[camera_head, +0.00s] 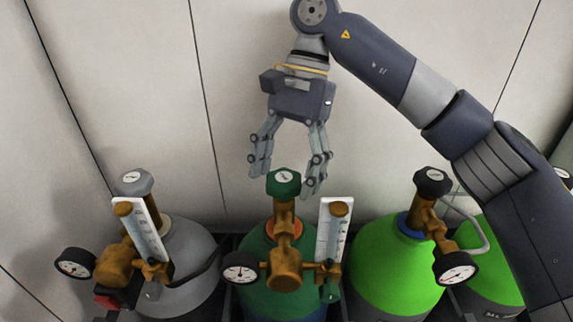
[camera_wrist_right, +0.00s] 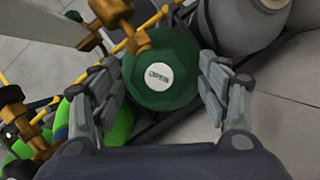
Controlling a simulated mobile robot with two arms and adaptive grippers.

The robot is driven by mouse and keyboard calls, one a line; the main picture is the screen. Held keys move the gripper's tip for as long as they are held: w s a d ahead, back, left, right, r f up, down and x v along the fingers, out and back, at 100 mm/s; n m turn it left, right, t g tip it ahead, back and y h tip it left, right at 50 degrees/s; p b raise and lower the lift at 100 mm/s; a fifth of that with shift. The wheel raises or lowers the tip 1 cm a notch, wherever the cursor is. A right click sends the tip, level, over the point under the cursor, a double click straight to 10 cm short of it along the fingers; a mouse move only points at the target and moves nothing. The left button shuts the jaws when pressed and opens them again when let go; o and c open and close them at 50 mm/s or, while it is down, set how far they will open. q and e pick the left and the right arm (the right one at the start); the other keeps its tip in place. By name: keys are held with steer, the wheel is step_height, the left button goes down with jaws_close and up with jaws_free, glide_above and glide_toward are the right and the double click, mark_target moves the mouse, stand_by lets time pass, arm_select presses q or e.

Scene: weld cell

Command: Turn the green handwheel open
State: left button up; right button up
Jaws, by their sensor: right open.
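The green handwheel (camera_head: 283,182) tops the brass valve of the dark green cylinder (camera_head: 262,250) in the middle of the head view. In the right wrist view the handwheel (camera_wrist_right: 160,72) shows from above, with a white label on its top. My right gripper (camera_head: 287,182) is open and points down, with its fingertips at about the handwheel's height in the picture. In the right wrist view its fingers (camera_wrist_right: 160,98) stand on either side of the wheel, with small gaps seen. Whether they touch it I cannot tell. My left gripper is out of view.
A grey cylinder (camera_head: 190,262) with a grey handwheel (camera_head: 135,181) stands at left. A bright green cylinder (camera_head: 395,270) with a black handwheel (camera_head: 433,182) stands at right. A pale wall (camera_head: 110,90) is behind.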

steer(key=v, duration=1.2)
stand_by(0.5)
